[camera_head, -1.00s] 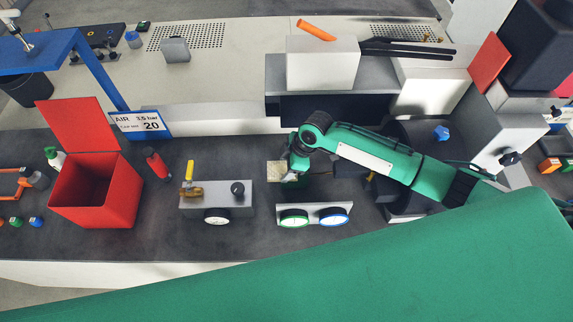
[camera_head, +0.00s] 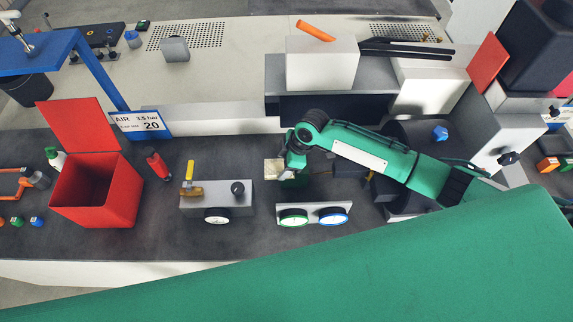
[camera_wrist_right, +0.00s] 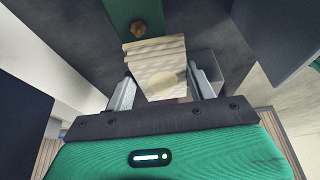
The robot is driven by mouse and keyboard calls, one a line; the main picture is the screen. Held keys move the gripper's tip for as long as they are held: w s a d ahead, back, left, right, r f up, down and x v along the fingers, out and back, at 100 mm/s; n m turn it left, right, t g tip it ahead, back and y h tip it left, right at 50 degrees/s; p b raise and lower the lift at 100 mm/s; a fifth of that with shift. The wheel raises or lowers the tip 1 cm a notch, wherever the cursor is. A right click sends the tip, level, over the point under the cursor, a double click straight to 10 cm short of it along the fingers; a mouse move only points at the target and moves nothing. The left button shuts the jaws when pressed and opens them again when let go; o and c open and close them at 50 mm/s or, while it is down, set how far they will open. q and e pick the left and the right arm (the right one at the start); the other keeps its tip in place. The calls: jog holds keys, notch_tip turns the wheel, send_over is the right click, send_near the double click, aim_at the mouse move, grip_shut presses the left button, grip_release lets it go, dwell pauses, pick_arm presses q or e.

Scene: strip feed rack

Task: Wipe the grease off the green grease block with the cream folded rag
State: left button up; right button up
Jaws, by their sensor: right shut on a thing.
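My right gripper (camera_wrist_right: 162,90) is shut on the cream folded rag (camera_wrist_right: 157,65), which sits between its two fingers in the right wrist view. The rag also shows in the head view (camera_head: 273,170), at the left side of the wrist. The green grease block (camera_wrist_right: 122,10) shows at the top of the wrist view, just beyond the rag, with a brown grease spot on it. In the head view the block (camera_head: 294,182) is mostly hidden under my gripper. I cannot tell whether the rag touches it. My left gripper is not in view.
A panel with green and blue gauges (camera_head: 314,223) stands in front of the block. A grey gauge box with a yellow-handled valve (camera_head: 228,191) is to the left, then an open red bin (camera_head: 122,190). A grey shelf with a white box (camera_head: 322,66) stands behind.

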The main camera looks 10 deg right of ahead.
jog(key=shift+s+d+p, duration=0.45)
jog(key=shift+s+d, duration=0.1)
jog(key=shift+s, duration=0.05)
jog(key=shift+d, duration=0.1)
jog(key=shift+f, duration=0.1)
jog(key=shift+a, duration=0.2)
jog(key=shift+w+a, duration=0.45)
jog(key=shift+w, duration=0.1)
jog(key=shift+s+d, duration=0.25)
jog(key=shift+s, duration=0.05)
jog(key=shift+s+d+p, duration=0.3)
jog(key=shift+d+p, duration=0.1)
jog(key=shift+a, duration=0.1)
jog(key=shift+w+a, duration=0.1)
